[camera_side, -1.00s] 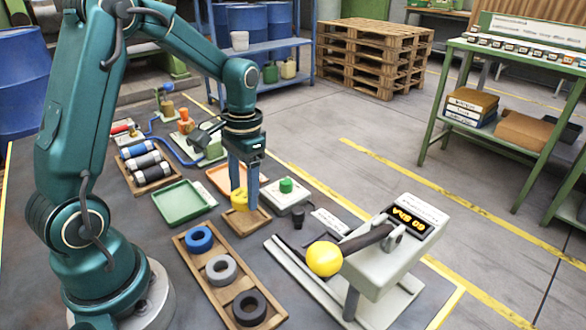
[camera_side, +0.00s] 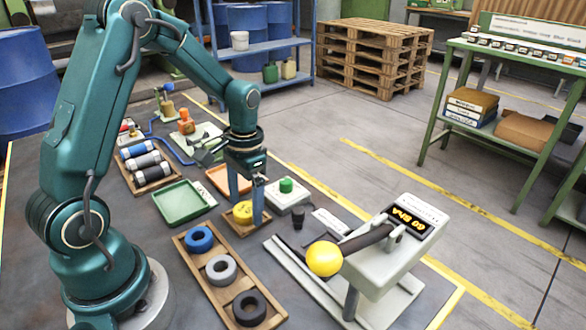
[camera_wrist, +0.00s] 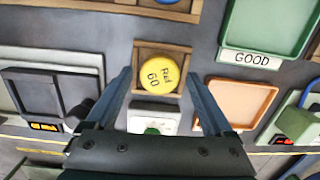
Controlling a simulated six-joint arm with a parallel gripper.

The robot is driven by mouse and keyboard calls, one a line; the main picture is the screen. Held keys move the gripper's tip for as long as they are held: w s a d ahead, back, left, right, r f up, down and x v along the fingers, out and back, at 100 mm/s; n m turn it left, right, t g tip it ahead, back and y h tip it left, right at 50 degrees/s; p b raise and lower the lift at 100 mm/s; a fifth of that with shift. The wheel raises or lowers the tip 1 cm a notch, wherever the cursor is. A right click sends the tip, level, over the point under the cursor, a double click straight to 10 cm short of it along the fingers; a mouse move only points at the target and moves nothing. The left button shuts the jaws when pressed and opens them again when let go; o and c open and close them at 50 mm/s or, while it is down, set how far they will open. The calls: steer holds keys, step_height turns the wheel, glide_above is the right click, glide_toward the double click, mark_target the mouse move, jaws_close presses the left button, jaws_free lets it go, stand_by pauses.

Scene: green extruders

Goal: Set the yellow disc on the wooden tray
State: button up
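The yellow disc (camera_side: 243,211) lies flat on the small square wooden tray (camera_side: 256,231). In the wrist view the disc (camera_wrist: 160,76) shows dark lettering on its upper face, and the tray (camera_wrist: 146,46) frames it. My gripper (camera_side: 246,206) is just over the tray, pointing down. In the wrist view its fingers (camera_wrist: 157,76) are spread wide, one on each side of the disc, with a visible gap to it. One finger partly covers the disc in the side view.
A long wooden rack (camera_side: 223,297) with blue, grey and black rings lies in front. A green tray (camera_side: 180,202) is left, an orange tray (camera_side: 231,180) behind. A white box with a green button (camera_side: 286,186) and a grey machine with a yellow ball (camera_side: 324,258) stand right.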

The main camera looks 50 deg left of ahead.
steer(key=shift+r, duration=0.1)
steer(key=r, duration=0.4)
steer(key=shift+w+r, duration=0.25)
steer(key=shift+r, duration=0.1)
steer(key=s+d+r+m+t, duration=0.1)
steer(key=s+d+r+t, duration=0.25)
steer(key=d+r, duration=0.4)
steer(key=s+d+r+t, duration=0.1)
steer(key=s+d+t, duration=0.1)
steer(key=s, duration=0.5)
steer(key=shift+r+t, duration=0.15)
steer(key=shift+t, duration=0.3)
